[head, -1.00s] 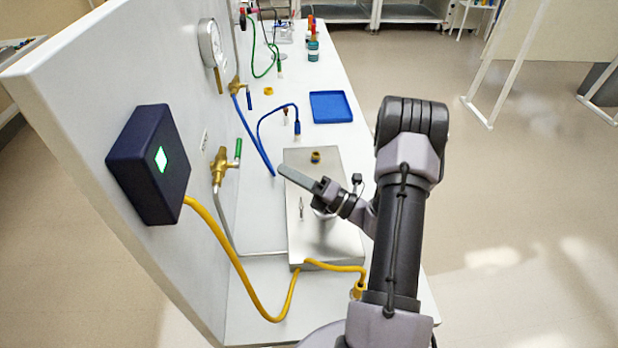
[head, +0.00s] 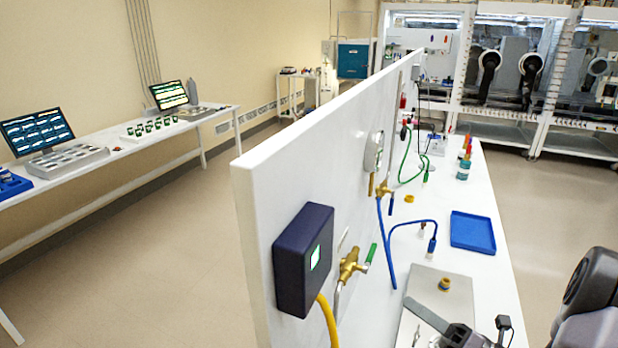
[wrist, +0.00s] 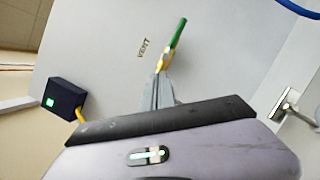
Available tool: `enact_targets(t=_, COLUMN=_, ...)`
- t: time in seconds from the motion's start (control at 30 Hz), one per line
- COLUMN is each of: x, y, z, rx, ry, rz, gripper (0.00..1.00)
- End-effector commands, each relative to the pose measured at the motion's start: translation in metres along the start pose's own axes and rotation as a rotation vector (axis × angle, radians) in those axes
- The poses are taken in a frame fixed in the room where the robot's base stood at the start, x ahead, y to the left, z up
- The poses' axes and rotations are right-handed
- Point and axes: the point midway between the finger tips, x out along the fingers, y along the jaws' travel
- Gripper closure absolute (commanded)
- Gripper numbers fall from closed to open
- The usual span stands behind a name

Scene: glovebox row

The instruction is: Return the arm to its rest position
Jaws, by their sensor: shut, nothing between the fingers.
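My gripper (head: 409,301) shows at the bottom right of the head view, with its grey fingers together and nothing between them. It points up and left towards the white panel (head: 262,210), above a steel plate (head: 452,293). In the wrist view the shut fingers (wrist: 158,82) point at the panel, in line with a brass valve with a green handle (wrist: 174,42). I cannot tell how near they are to it. Part of my dark arm (head: 592,285) shows at the right edge; the rest is out of view.
A dark blue box (head: 290,262) with a lit screen and yellow hose sits on the panel. The valve (head: 352,262) and a gauge (head: 374,150) are beside it. A blue tray (head: 472,232) lies on the white bench. Open floor (head: 545,205) lies to the right.

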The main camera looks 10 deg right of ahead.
Motion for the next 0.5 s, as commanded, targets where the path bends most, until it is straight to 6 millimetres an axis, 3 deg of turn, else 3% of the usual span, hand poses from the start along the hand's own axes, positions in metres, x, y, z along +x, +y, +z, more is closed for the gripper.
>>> enact_targets(t=0.03, x=0.024, y=0.023, z=-0.016, rx=-0.092, ry=0.136, rz=0.039, gripper=1.00)
enact_targets(t=0.1, x=0.052, y=0.062, z=-0.051, rx=-0.263, ry=0.370, rz=0.108, gripper=1.00)
enact_targets(t=0.2, x=0.069, y=0.112, z=-0.110, rx=-0.557, ry=0.714, rz=0.234, gripper=1.00)
enact_targets(t=0.33, x=0.056, y=0.153, z=-0.171, rx=-0.991, ry=1.100, rz=0.417, gripper=1.00)
enact_targets(t=0.4, x=0.042, y=0.165, z=-0.191, rx=-1.249, ry=1.276, rz=0.520, gripper=1.00)
enact_targets(t=0.5, x=0.024, y=0.174, z=-0.203, rx=-1.647, ry=1.476, rz=0.661, gripper=1.00)
